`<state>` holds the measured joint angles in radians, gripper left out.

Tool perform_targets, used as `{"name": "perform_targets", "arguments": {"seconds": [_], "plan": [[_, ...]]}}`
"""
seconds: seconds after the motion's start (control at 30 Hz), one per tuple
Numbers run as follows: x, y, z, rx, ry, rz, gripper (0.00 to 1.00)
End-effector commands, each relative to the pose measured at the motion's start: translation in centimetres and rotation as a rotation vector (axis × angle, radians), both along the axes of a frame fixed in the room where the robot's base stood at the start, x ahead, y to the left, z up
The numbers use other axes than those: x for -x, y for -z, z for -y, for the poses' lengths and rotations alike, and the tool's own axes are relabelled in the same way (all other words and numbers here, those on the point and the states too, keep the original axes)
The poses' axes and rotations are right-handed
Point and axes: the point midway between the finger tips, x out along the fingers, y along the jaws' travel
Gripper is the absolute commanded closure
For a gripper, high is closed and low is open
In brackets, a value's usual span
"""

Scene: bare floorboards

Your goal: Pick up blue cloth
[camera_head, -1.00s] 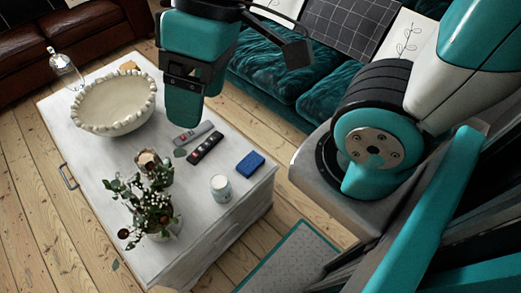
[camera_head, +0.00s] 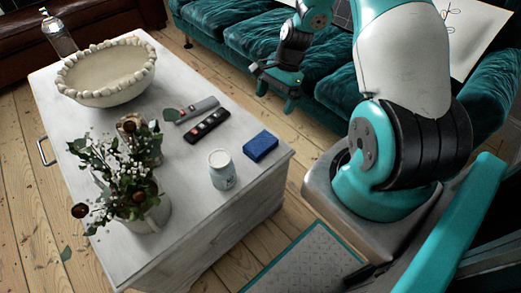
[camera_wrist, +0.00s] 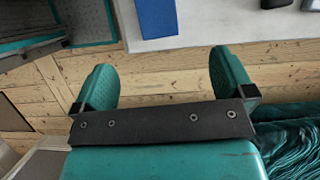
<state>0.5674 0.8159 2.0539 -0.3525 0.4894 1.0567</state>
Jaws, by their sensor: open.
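The blue cloth (camera_head: 260,146) is a small folded block lying flat on the white table, near its right edge. In the wrist view the blue cloth (camera_wrist: 157,18) shows at the top, beyond the fingertips and between their lines. My gripper (camera_head: 276,84) is open and empty, above and behind the table's far right edge, apart from the cloth. In the wrist view my gripper's two teal fingers (camera_wrist: 162,65) are spread wide, with floorboards between them.
The white table (camera_head: 190,215) also bears a white candle jar (camera_head: 221,170), a grey remote (camera_head: 196,110), a dark remote (camera_head: 207,126), a potted plant (camera_head: 130,180), a beaded bowl (camera_head: 107,75) and a glass bottle (camera_head: 58,34). A teal sofa (camera_head: 330,90) stands behind my gripper.

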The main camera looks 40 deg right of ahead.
Motion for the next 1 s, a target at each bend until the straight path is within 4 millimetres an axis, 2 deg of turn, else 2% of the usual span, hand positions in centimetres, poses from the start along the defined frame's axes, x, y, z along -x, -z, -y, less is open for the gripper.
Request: {"name": "perform_targets", "arguments": {"seconds": [0.03, 0.1, 0.33, 0.43, 0.67, 1.0], "plan": [[0.2, 1.4, -0.6, -0.004, -0.004, -0.005, 0.0], [0.2, 2.9, -1.3, -0.004, -0.005, -0.006, 0.0], [0.4, 7.4, -3.2, -0.002, -0.007, -0.003, 0.0], [0.4, 8.5, -3.7, -0.002, -0.006, -0.002, 0.0], [0.5, 9.6, -4.1, -0.001, -0.006, -0.001, 0.0], [1.1, 13.8, -5.7, -0.001, -0.007, -0.001, 0.0]]}}
